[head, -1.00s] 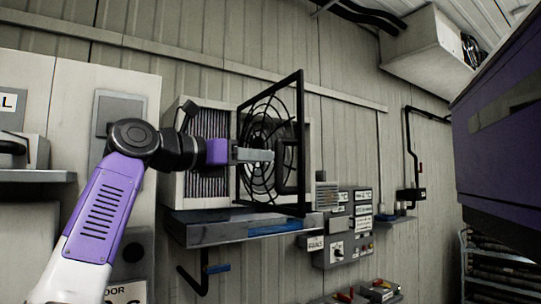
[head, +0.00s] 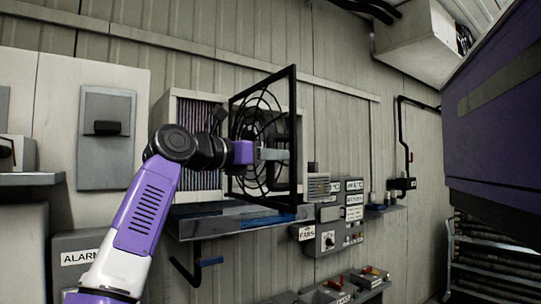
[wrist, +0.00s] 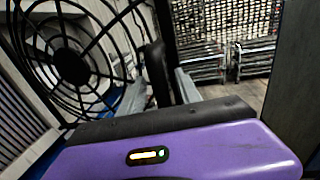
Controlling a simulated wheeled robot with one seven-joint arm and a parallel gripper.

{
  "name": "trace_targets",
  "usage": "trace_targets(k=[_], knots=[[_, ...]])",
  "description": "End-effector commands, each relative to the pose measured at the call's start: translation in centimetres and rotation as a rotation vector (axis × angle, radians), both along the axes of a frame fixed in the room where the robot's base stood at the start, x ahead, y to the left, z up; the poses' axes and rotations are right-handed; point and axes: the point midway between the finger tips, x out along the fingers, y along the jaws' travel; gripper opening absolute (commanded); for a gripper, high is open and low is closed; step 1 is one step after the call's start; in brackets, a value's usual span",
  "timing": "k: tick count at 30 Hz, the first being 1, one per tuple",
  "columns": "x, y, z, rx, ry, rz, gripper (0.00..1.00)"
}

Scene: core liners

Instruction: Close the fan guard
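The fan guard (head: 293,130) is a black square frame with a round wire grille. It stands swung out from the fan housing (head: 210,112) on the wall, and its grille also shows at left in the wrist view (wrist: 82,60). My gripper (head: 274,154) is at the guard, near its outer upright. In the wrist view, my gripper's grey fingers (wrist: 160,90) are spread apart, with the guard's black upright handle (wrist: 155,70) between them. Whether they touch the handle is hard to tell. The arm covers part of the housing in the head view.
A grey shelf (head: 240,222) juts out below the fan. A control panel (head: 335,220) is on the wall to its right. A large purple cabinet (head: 500,120) fills the right side. A grey switch box (head: 106,140) is on the wall at left.

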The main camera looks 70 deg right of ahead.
Motion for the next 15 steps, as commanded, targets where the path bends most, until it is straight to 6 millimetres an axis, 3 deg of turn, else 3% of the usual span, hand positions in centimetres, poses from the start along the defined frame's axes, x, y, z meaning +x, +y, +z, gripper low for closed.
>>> trace_targets(k=[1,6,15], knots=[[0.01,0.02,0.0,0.0,0.0,0.0,0.3],[0.02,0.03,0.01,0.0,0.0,0.0,0.0],[0.05,0.04,0.02,0.0,0.0,0.001,0.0]])
